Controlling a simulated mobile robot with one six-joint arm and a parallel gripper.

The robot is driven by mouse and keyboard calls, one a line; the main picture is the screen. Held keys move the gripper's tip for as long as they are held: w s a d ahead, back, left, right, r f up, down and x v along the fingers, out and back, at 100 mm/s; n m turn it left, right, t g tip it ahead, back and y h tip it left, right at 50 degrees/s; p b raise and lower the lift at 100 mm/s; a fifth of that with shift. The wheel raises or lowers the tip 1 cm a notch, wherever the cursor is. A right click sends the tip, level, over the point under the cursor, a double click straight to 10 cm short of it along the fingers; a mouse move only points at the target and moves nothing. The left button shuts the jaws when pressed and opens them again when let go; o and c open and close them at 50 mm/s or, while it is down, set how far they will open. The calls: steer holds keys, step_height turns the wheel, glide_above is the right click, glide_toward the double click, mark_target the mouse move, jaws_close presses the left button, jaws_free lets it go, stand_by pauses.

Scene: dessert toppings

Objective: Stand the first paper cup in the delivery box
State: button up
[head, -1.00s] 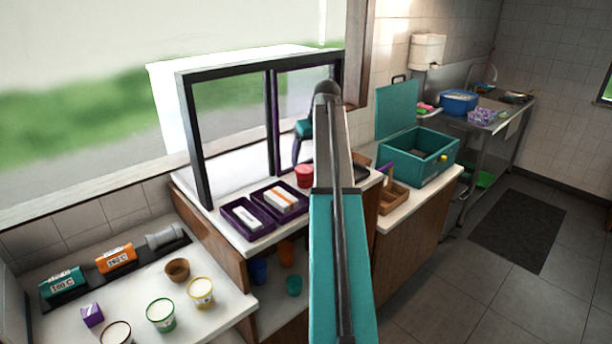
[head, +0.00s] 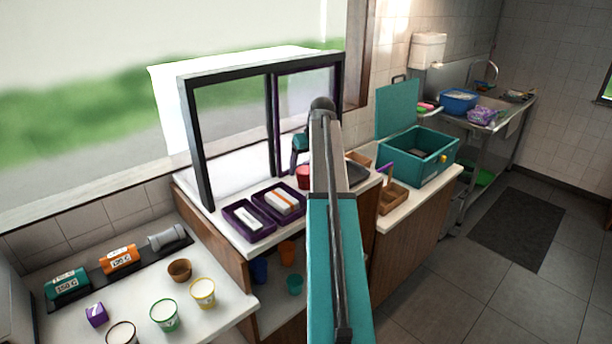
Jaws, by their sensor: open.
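Three paper cups stand upright on the left counter: a yellow-rimmed one (head: 203,293), a green-rimmed one (head: 164,316) and a dark-rimmed one (head: 122,334) cut by the lower frame edge. I cannot tell which is the first. My gripper (head: 294,165) is open by the window counter, near a red round container (head: 303,177), far from the paper cups. My own arm partly hides it, and I see nothing held.
Two purple trays (head: 264,235) sit by the black window frame (head: 198,150). A wooden holder (head: 393,197) stands before the box. Floor at right is clear around a dark mat (head: 518,230).

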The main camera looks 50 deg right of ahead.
steer(key=shift+w+f, duration=0.25)
steer(key=shift+f, duration=0.25)
steer(key=shift+d, duration=0.1)
steer(key=c, duration=1.3)
steer(key=shift+r, duration=0.1)
steer(key=shift+r+b, duration=1)
steer(key=shift+r, duration=0.65)
steer(key=shift+s+a+r+b, duration=0.25)
steer(key=shift+s+a+b, duration=0.55)
steer(key=shift+s+a, duration=1.1)
steer(key=shift+s+a+r+b, duration=0.25)
steer(key=shift+s+a+b, duration=0.55)
steer(key=shift+s+a, duration=1.05)
steer(key=shift+s+a+r+b, duration=0.25)
steer(key=shift+s+a+b, duration=0.75)
steer(key=shift+s, duration=1.55)
steer(key=shift+a, duration=0.2)
